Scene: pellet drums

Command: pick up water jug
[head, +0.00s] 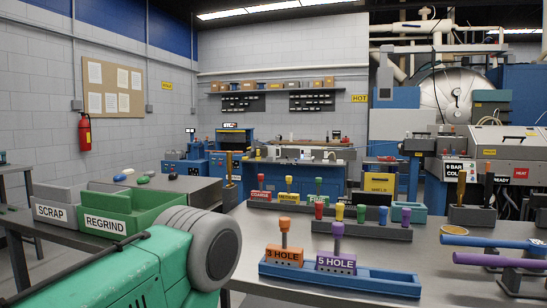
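I cannot make out a water jug anywhere in the head view. Neither of my grippers shows in this view. A teal body with a ribbed grey round end fills the lower left corner, probably part of me, and hides part of the tables behind it.
A grey table holds an orange block marked 3 HOLE (284,257) and a purple block marked 5 HOLE (336,263) in a blue tray (390,283). Behind stands a rack of coloured pegs (362,230). At left are SCRAP (51,212) and REGRIND (106,225) bins. Blue and purple rods (500,260) lie at right.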

